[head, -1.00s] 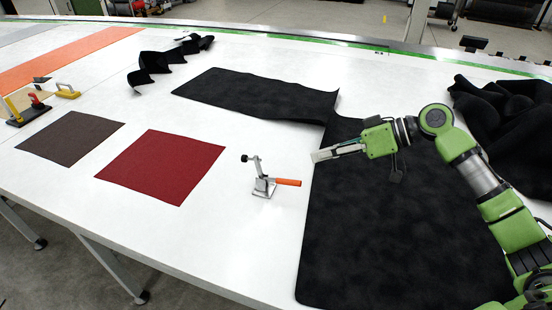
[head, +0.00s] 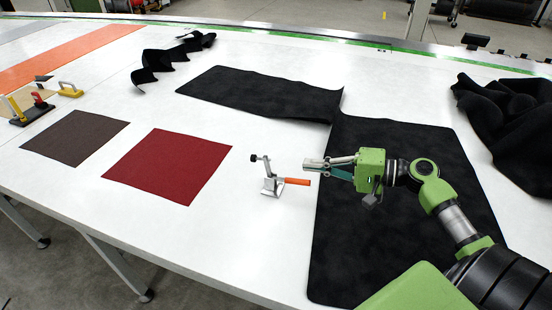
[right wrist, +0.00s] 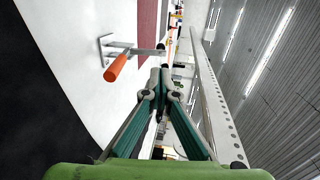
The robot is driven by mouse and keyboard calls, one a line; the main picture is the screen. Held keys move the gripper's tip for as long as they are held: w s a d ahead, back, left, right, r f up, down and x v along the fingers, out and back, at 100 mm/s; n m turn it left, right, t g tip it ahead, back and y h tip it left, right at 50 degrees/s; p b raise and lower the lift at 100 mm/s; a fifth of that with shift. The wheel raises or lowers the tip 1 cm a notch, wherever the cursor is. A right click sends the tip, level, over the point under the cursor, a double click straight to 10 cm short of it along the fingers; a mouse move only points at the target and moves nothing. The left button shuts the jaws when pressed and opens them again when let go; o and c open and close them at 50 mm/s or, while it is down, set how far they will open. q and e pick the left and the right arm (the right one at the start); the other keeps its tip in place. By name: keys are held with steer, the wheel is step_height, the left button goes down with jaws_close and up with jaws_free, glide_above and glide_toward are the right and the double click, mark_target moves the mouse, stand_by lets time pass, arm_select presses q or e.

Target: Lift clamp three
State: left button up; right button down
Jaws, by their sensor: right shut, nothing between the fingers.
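One toggle clamp (head: 271,186) with a metal body, an upright arm and an orange handle stands on the white table. Its handle points right, toward the black cloth. In the right wrist view the clamp's orange handle (right wrist: 116,67) lies left of the fingers, apart from them. My right gripper (head: 308,163) is shut and empty. In the head view its fingertips appear just above the handle's end; in the right wrist view the fingertips (right wrist: 160,76) meet. My left gripper is not in view.
A black cloth (head: 400,220) lies under my right arm. A dark red square (head: 168,167) and a brown square (head: 75,138) lie left of the clamp. A bunched black cloth (head: 510,120) lies at the right. Bare table surrounds the clamp.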

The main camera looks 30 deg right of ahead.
mark_target(267, 160)
steer(key=p+x, duration=0.3)
steer(key=x, duration=0.6)
steer(key=shift+w+a, duration=0.2)
steer(key=shift+a, duration=0.05)
steer(key=shift+w+a+f+b, duration=0.1)
steer(key=shift+w+a+b, duration=0.2)
steer(key=shift+w+a, duration=0.15)
steer(key=shift+w, duration=0.1)
